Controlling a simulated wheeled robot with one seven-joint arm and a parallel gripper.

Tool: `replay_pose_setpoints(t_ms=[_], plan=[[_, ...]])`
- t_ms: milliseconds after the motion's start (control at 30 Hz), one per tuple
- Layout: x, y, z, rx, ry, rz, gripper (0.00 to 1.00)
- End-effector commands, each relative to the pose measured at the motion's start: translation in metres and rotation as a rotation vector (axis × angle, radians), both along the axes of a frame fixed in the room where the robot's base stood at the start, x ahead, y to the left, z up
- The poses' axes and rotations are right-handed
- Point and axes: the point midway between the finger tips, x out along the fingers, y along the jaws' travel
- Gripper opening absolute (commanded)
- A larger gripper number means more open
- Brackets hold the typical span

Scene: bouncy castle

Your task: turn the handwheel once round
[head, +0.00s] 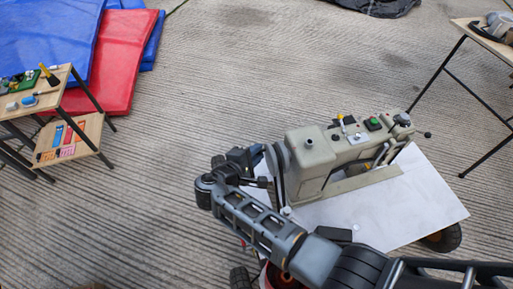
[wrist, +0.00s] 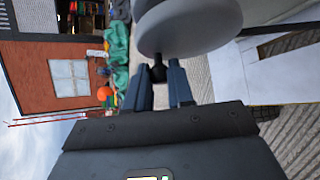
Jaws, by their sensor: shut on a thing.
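A beige sewing machine (head: 315,150) stands on a white table top (head: 405,205) in the head view. Its handwheel (head: 279,178) is at the machine's left end, seen nearly edge-on. In the wrist view the handwheel (wrist: 190,22) is a large pale grey disc at the top. A small dark knob (wrist: 158,72) projects from it. My gripper (wrist: 161,76) is shut on this knob, with one finger on each side. In the head view my gripper (head: 262,181) reaches the handwheel from the left, and my arm hides part of the table.
A wooden stand (head: 60,140) with small tools is at the left, beside red (head: 115,65) and blue (head: 45,40) mats. Another table (head: 490,42) stands at the upper right. The paved ground between them is clear. The wrist view shows a brick building (wrist: 55,65).

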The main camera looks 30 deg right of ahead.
Motion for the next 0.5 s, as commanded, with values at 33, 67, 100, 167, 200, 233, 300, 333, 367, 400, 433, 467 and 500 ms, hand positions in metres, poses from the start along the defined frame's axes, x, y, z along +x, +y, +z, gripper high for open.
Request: replay_pose_setpoints(t_ms=[33, 67, 100, 167, 200, 233, 300, 333, 367, 400, 433, 467, 500], plan=[[0.002, 0.000, 0.004, 0.010, 0.045, 0.000, 0.00], [0.003, 0.000, 0.003, 0.016, 0.073, 0.000, 0.00], [0.004, 0.000, 0.002, 0.023, 0.110, 0.001, 0.00], [0.006, 0.000, 0.001, 0.035, 0.165, 0.001, 0.00], [0.006, 0.000, 0.000, 0.042, 0.203, 0.001, 0.00], [0.007, 0.000, -0.001, 0.047, 0.231, 0.001, 0.00], [0.008, -0.001, -0.004, 0.061, 0.297, 0.000, 0.00], [0.009, -0.001, -0.004, 0.065, 0.324, 0.001, 0.00], [0.010, -0.001, -0.005, 0.072, 0.352, 0.000, 0.00], [0.011, -0.001, -0.007, 0.079, 0.389, 0.001, 0.00], [0.011, -0.001, -0.008, 0.084, 0.417, 0.001, 0.00], [0.012, -0.001, -0.009, 0.089, 0.445, 0.002, 0.00], [0.012, -0.001, -0.010, 0.096, 0.483, 0.001, 0.00]])
